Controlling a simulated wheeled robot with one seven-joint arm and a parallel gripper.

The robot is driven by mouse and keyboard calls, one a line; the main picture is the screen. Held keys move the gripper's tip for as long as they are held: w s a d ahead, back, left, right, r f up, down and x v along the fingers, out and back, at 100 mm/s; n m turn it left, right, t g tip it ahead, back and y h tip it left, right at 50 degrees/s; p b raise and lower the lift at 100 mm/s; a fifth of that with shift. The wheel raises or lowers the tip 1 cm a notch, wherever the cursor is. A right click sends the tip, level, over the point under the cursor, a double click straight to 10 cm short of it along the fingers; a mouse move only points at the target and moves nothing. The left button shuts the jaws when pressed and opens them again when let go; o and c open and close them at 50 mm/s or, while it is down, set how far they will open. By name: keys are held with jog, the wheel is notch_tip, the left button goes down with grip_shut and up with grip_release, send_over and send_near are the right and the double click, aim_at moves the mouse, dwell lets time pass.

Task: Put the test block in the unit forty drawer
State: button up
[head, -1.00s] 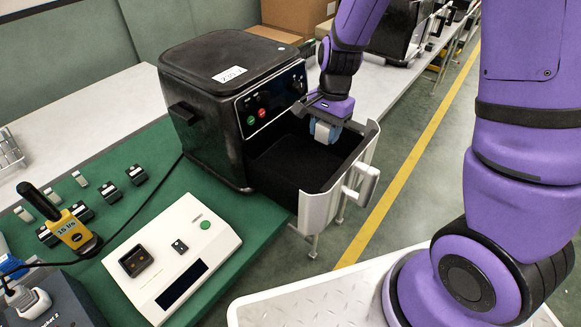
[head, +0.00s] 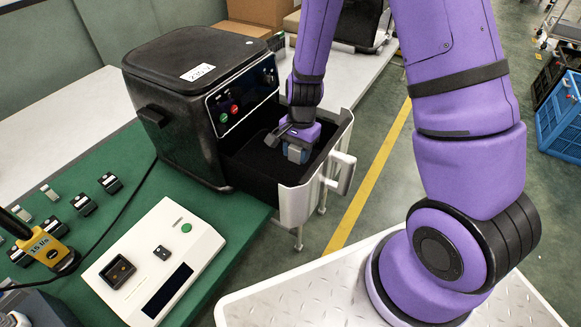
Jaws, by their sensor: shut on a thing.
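The black fryer unit (head: 195,95) stands on the bench with a label on its top that I cannot read for certain. Its drawer (head: 297,205) is pulled out, with a pale front and handle and a dark inside. My gripper (head: 297,153) points down into the open drawer, below the level of its rim. It is shut on a small grey-blue block (head: 296,154), taken to be the test block, mostly covered by the fingers. I cannot tell whether the block touches the drawer floor.
A white device (head: 150,265) with a display and a green button lies on the green mat (head: 130,215). A yellow tool (head: 45,248) and several small dark blocks lie to its left. Cardboard boxes (head: 262,12) stand behind. A blue crate (head: 562,120) is at right.

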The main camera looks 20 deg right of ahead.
aim_at(296, 177)
jog(key=shift+f, duration=3.45)
jog(key=shift+f, duration=0.1)
jog(key=o, duration=1)
jog(key=shift+o, duration=0.2)
